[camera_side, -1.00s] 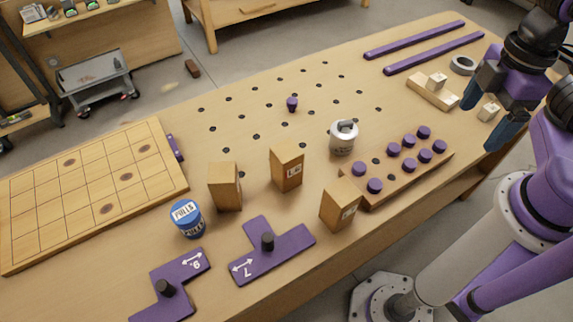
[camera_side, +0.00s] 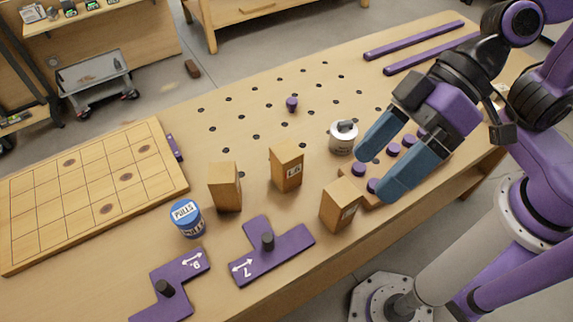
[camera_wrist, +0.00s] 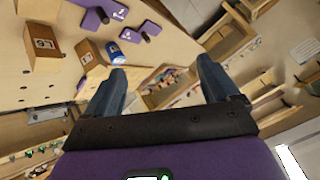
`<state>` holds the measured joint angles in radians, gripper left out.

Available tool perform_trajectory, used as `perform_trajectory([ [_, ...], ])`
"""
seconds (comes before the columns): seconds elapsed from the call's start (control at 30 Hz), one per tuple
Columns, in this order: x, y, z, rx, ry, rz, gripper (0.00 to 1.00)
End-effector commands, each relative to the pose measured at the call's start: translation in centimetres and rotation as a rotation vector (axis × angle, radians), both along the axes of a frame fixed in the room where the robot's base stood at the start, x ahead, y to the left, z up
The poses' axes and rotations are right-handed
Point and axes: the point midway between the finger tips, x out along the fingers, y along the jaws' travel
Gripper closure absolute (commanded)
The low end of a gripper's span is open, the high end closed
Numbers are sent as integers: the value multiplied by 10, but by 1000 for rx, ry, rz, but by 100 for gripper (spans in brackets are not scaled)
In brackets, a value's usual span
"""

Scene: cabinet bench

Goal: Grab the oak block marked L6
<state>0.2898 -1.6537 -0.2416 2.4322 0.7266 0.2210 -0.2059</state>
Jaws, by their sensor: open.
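Three oak blocks stand upright on the bench. The middle oak block (camera_side: 286,168) has a label that appears to read L6; in the wrist view a labelled block (camera_wrist: 42,46) at the left seems to be the same one. The right oak block (camera_side: 341,205) has a label I cannot read surely. My gripper (camera_side: 374,173) is open and empty, to the right of the blocks and over the peg board. Its fingers (camera_wrist: 162,68) also show in the wrist view, with no block between them.
A grey-white canister (camera_side: 342,138) stands just left of my fingers. The purple-pegged board (camera_side: 371,203) is partly hidden by them. A blue labelled can (camera_side: 187,218) and two purple plates with black knobs (camera_side: 285,252) lie near the front edge. The holed area behind the blocks is mostly clear.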

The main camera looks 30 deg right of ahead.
Motion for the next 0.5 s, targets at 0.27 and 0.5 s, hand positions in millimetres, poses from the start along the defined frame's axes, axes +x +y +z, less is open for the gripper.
perform_trajectory([
  [0.27,41,66,0,167,-78,-350,12],
  [0.5,76,66,-13,137,-266,-703,12],
])
